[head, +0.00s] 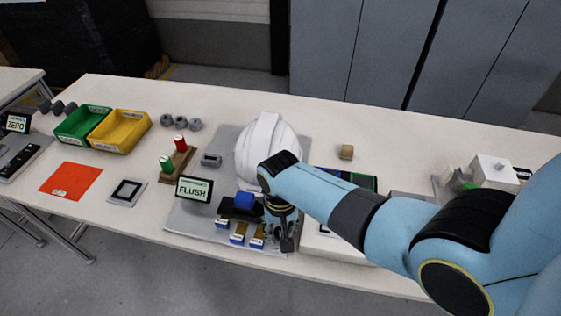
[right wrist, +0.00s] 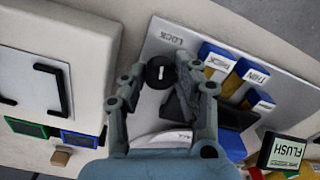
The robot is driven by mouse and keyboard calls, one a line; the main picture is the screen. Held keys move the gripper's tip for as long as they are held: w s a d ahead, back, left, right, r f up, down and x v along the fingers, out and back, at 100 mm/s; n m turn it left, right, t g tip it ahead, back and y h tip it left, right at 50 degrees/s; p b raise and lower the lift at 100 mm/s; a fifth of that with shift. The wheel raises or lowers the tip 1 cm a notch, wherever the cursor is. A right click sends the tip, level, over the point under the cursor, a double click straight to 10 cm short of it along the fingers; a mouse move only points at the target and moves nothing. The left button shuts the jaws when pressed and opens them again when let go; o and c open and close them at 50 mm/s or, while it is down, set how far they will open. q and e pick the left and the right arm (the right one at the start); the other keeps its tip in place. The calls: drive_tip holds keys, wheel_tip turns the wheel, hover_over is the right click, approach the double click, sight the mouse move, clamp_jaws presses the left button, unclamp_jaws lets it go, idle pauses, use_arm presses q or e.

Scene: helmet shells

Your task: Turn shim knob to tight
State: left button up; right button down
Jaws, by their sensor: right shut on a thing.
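A round black knob (right wrist: 160,72) with a short white mark shows in the right wrist view, on the grey plate (right wrist: 150,45) beside a label that seems to read LOCK. My right gripper (head: 283,238) points down at the front right of the plate and hides the knob in the head view. In the right wrist view its fingers (right wrist: 172,78) stand on either side of the knob, shut on it; the exact contact is hard to see. No tight mark is legible. My left gripper is not in view.
Several blue-topped blocks (head: 238,231) stand left of my gripper. A FLUSH display (head: 194,189) stands farther left. A white helmet shell (head: 262,138) is behind. A white box (right wrist: 55,70) stands close beside the plate.

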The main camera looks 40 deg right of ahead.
sight(281, 231)
drive_tip(key=shift+m, duration=0.5)
drive_tip(key=c, duration=1)
unclamp_jaws()
drive_tip(key=shift+r, duration=0.1)
drive_tip(key=shift+r, duration=3.9)
